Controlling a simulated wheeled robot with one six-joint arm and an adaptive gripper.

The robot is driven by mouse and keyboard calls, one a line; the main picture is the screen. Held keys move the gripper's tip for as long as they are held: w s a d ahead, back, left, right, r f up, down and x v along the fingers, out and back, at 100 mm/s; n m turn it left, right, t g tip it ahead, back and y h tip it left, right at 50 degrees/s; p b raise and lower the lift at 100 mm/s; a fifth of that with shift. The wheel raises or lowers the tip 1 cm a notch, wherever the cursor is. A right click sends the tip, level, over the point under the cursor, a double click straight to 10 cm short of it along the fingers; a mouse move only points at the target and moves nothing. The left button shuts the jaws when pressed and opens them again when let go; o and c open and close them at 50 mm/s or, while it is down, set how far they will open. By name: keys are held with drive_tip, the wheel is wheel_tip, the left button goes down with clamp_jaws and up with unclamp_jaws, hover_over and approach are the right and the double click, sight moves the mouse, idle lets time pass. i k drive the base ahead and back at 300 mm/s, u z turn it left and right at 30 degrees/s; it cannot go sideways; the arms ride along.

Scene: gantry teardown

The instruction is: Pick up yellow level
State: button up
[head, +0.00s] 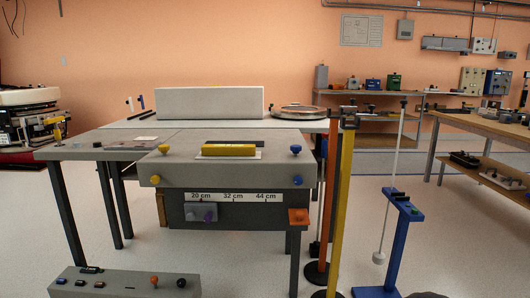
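The yellow level (229,150) is a short yellow bar lying flat on the grey table (185,141), near its front edge. A pale card or plate shows under and in front of it. A thin dark strip lies just behind it. Nothing covers the level from this view. My gripper cannot be made out. A small dark shape at the bottom edge, right of the middle, is cut off, and I cannot tell what it is.
Yellow knobs (164,149) and blue knobs (296,149) flank the level. A long pale block (209,101) stands behind. Upright yellow (346,200) and orange poles and a blue stand (400,245) are right of the table. A low grey box (125,284) lies in front.

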sight(207, 150)
drive_tip(key=z, duration=0.7)
drive_tip(key=i, duration=1.1)
drive_tip(key=u, duration=0.2)
